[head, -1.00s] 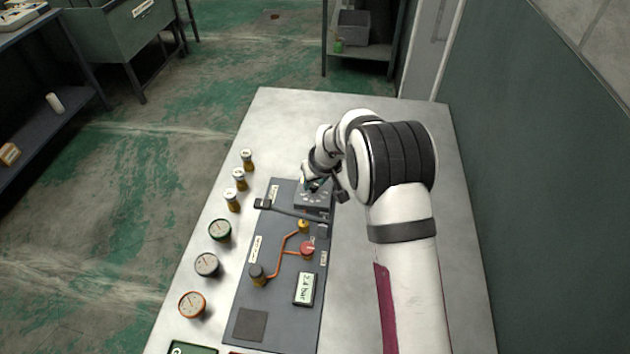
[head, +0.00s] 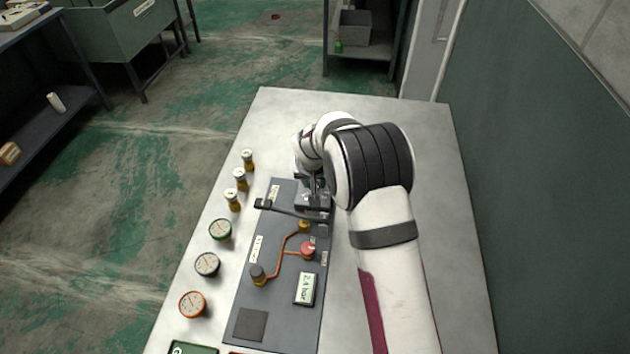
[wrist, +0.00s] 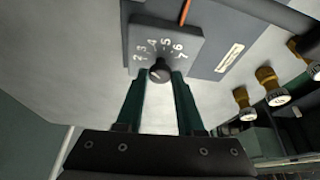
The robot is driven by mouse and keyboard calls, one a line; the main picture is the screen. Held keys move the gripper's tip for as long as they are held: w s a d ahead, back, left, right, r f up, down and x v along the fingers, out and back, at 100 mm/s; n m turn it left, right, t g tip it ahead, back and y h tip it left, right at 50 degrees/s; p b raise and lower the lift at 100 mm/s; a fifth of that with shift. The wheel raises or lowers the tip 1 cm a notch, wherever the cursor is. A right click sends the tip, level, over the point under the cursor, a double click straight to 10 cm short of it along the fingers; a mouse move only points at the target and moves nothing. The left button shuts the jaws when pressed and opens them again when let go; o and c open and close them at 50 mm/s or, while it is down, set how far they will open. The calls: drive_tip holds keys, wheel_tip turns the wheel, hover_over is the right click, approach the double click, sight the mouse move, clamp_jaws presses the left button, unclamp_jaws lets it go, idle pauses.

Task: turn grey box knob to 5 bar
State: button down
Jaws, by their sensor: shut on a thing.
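The grey box (head: 314,200) sits on the far end of the dark panel (head: 283,230), partly hidden by my arm. In the wrist view, its sloping plate (wrist: 187,38) carries the numbers 2 to 7 around a small black knob (wrist: 160,70). My gripper (wrist: 159,76) has its two green fingers on either side of the knob, shut on it. Where the knob points is too small to tell. In the head view my gripper (head: 316,188) is over the box, and its fingertips are hard to see. The display (head: 305,289) on the panel appears to read 2.4 bar.
A dark lever (head: 290,210) crosses the panel just in front of the box. A red knob (head: 308,250) and copper pipe (head: 278,262) are nearer. Several gauges and small brass fittings stand along the table's left side. The table (head: 425,130) is clear to the right.

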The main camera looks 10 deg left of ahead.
drive_tip(key=m+h, duration=0.1)
drive_tip(key=m, duration=0.3)
drive_tip(key=shift+a+m+h, duration=0.2)
drive_tip(key=shift+m+h, duration=0.1)
drive_tip(key=shift+h, duration=0.1)
drive_tip(key=m, duration=0.2)
drive_tip(key=m+g+h, duration=0.1)
drive_tip(key=m, duration=0.2)
drive_tip(key=shift+a+h, duration=0.15)
drive_tip(key=shift+h, duration=0.15)
drive_tip(key=shift+f+m, duration=0.1)
drive_tip(key=shift+m, duration=0.2)
drive_tip(key=shift+g, duration=0.3)
drive_tip(key=c, duration=0.5)
unclamp_jaws()
drive_tip(key=v, duration=1.6)
drive_tip(key=shift+a, duration=0.1)
